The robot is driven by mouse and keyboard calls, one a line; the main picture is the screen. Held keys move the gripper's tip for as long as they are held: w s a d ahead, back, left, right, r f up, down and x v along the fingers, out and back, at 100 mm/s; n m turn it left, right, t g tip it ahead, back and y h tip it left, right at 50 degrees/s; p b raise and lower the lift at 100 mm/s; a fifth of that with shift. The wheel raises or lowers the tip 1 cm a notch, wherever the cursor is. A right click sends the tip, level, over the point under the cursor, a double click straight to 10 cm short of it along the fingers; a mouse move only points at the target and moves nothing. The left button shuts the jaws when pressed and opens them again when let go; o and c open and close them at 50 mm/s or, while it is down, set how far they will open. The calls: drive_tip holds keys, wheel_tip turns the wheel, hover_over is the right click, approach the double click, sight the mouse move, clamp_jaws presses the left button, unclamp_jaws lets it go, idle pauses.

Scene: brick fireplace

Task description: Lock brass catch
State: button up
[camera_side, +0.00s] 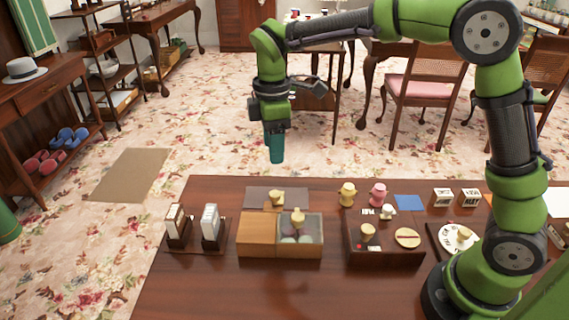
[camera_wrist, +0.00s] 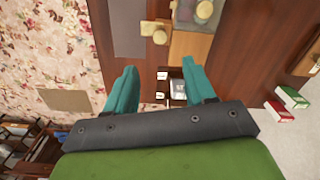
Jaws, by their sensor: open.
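A round brass-coloured disc with a dark slot across it (camera_side: 407,237) lies on top of a dark box (camera_side: 385,256) on the table. It looks like the catch, but I cannot tell for sure. A pale yellow knob (camera_side: 368,232) stands on the same box, left of the disc. My gripper (camera_side: 275,160) hangs high above the table's back edge, left of the dark box, pointing down and touching nothing. In the wrist view my gripper (camera_wrist: 159,70) shows two teal fingers spread apart with nothing held between them.
A wooden box (camera_side: 258,234) with a glass-topped part and a knob stands left of the dark box. Two card holders (camera_side: 192,235) are at the left. Yellow and pink knobs (camera_side: 377,194) and lettered blocks (camera_side: 455,198) stand behind. The table front (camera_side: 260,290) is clear.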

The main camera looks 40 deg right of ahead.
sight(275, 193)
wheel_tip(275, 193, down, 12)
drive_tip(key=shift+f, duration=0.1)
idle(0.4)
clamp_jaws()
